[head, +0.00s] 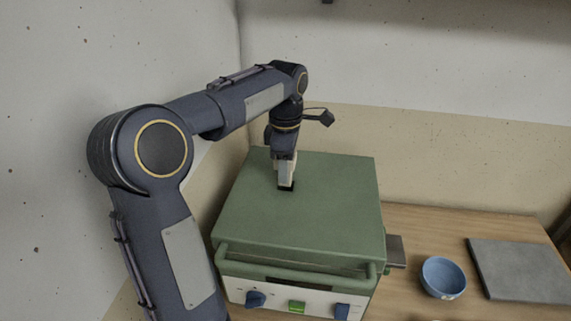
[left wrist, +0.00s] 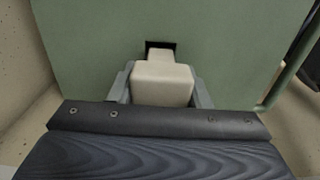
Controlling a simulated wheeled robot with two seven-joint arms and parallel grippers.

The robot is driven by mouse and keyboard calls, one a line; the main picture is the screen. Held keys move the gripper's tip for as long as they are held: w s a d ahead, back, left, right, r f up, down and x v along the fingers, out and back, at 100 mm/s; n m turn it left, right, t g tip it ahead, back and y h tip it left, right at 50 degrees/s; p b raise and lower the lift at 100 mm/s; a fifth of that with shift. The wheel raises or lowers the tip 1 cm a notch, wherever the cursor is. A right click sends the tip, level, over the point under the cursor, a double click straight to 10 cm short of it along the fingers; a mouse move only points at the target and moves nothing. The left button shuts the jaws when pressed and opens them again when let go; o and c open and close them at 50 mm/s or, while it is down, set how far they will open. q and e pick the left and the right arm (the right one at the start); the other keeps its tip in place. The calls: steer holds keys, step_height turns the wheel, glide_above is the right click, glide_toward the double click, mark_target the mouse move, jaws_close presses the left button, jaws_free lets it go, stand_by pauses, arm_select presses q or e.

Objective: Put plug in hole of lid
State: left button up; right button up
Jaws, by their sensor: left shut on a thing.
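The green lid (head: 330,207) lies shut on top of a boxy kiln, and it also shows in the left wrist view (left wrist: 85,45). My left gripper (head: 284,168) points down over the lid, with its fingers (left wrist: 161,88) shut on an off-white plug (left wrist: 162,80). The plug has a broad block and a narrower end, which points at the dark square hole (left wrist: 160,45). In the head view the plug (head: 286,178) is right at the hole (head: 287,187). Dark edges of the hole show around the plug's end. I cannot tell whether the end is inside. My right gripper is out of view.
The kiln's front panel (head: 288,299) has blue knobs and a green switch, below a green handle bar (head: 290,262). On the wooden table (head: 415,225) at right are a blue bowl (head: 443,277) and a grey slab (head: 521,269). Walls stand close at left and behind.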

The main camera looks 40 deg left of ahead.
arm_select(q)
steer(key=shift+f, duration=0.2)
steer(key=shift+f+b, duration=0.6)
steer(key=shift+f, duration=0.15)
steer(key=shift+f, duration=0.1)
steer(key=shift+f+b, duration=0.5)
steer(key=shift+f, duration=0.25)
steer(key=o, duration=1.3)
steer(key=shift+o, duration=0.2)
step_height(320, 180, up, 8)
steer(key=p, duration=0.7)
steer(key=shift+r+p, duration=0.1)
steer(key=shift+p, duration=0.2)
